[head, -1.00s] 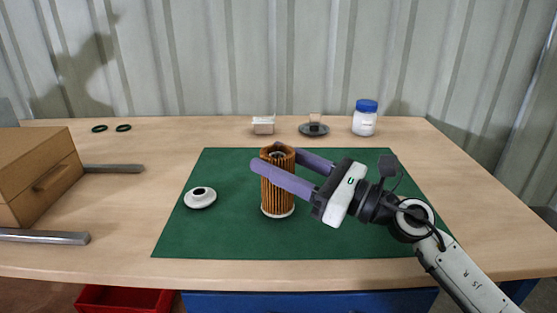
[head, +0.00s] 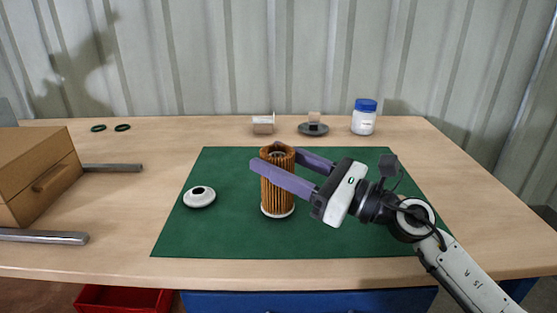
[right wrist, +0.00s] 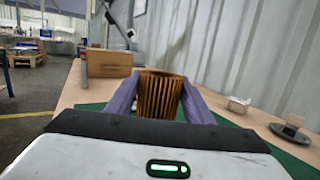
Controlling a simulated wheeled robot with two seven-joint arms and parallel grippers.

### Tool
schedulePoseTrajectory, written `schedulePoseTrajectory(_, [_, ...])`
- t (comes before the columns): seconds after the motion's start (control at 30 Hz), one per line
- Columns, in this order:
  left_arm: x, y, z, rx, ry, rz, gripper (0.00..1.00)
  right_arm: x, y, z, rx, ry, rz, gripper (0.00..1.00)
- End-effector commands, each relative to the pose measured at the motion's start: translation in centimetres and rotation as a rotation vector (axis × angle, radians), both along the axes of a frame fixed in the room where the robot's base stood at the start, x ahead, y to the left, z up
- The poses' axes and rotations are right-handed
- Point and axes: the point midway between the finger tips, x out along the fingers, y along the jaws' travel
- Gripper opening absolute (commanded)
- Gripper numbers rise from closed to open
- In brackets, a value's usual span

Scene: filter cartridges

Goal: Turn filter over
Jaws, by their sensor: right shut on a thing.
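The filter (head: 277,194) is an orange-brown pleated cylinder standing upright on the green mat (head: 230,240), with a white cap at its bottom end and its open end up. My right gripper (head: 280,165) is shut on the filter's upper part, one purple finger on the near side and one on the far side. The filter also shows between the fingers in the right wrist view (right wrist: 158,97). A white round cap (head: 199,197) with a dark centre hole lies on the mat to the left. My left gripper is not in view.
Green rings (head: 122,127), a small clear-and-tan container (head: 263,124), a dark dish (head: 313,129) and a blue-lidded jar (head: 364,117) stand at the back. The front mat is clear.

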Motion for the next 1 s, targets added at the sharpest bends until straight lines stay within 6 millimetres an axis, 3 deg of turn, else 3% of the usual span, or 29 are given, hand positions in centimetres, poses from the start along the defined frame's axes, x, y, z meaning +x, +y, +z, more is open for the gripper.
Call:
schedulePoseTrajectory(0.93, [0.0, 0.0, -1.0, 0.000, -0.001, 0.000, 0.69, 0.0, 0.0, -1.0, 0.000, 0.000, 0.000, 0.20])
schedulePoseTrajectory(0.97, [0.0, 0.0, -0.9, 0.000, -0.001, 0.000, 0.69, 0.0, 0.0, -0.9, 0.000, -0.001, 0.000, 0.51])
schedulePoseTrajectory(1.0, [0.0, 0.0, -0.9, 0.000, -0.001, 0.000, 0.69, 0.0, 0.0, -0.9, 0.000, -0.001, 0.000, 0.57])
